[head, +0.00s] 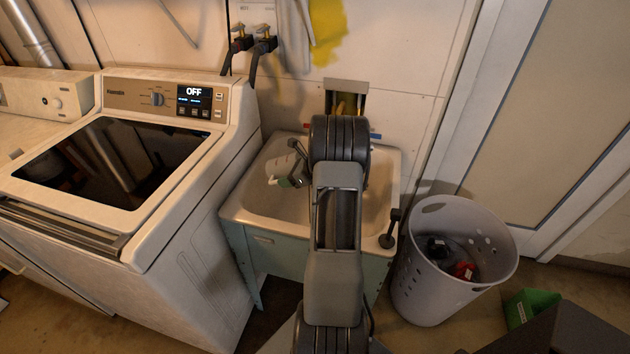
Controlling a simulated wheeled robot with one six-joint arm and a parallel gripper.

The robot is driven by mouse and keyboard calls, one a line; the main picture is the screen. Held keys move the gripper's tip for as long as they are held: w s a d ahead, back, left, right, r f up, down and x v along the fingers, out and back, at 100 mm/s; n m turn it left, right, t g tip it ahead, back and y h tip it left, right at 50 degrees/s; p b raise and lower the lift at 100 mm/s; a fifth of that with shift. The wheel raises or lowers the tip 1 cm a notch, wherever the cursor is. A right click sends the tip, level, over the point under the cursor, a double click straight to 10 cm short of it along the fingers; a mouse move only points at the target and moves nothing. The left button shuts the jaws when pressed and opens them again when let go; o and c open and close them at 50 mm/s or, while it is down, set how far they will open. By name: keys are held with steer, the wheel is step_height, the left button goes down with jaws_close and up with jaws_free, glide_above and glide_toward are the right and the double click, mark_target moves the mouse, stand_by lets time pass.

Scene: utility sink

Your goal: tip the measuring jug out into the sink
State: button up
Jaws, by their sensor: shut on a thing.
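The sink (256,206) is a pale basin in a light green cabinet, in the middle of the head view. A small whitish measuring jug (283,167) with a dark green patch is over the left part of the basin. It looks tilted. My gripper (297,155) is at the jug's upper right and is shut on it, though the fingers are small and partly hidden. I cannot tell whether anything is in the jug or flowing from it. My arm hides the middle of the basin and most of the faucet area.
A white washing machine (180,215) stands close on the left. A perforated laundry basket (450,285) with dark and red items stands at the right. A black upright object (390,230) is on the sink's front right corner. Two valves with hoses (252,42) are on the wall.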

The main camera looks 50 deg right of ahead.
steer(key=shift+s+d+r+t+y+b, duration=0.2)
steer(key=shift+r+t+y+b, duration=0.2)
steer(key=shift+t+b, duration=0.8)
stand_by(0.4)
steer(key=shift+s+d+r+t+y+b, duration=0.15)
steer(key=shift+s+t+y+b, duration=0.2)
steer(key=shift+b, duration=0.4)
steer(key=shift+s+d+r+t+y+b, duration=0.15)
steer(key=shift+s+b, duration=0.25)
steer(key=shift+b, duration=0.35)
steer(key=shift+s+d+r+t+y+b, duration=0.1)
steer(key=shift+s+r+t+y+b, duration=0.15)
steer(key=shift+t+b, duration=0.45)
steer(key=shift+s+d+r+t+y+b, duration=0.15)
steer(key=shift+s+t+y+b, duration=0.1)
steer(key=shift+t+b, duration=0.45)
stand_by(0.9)
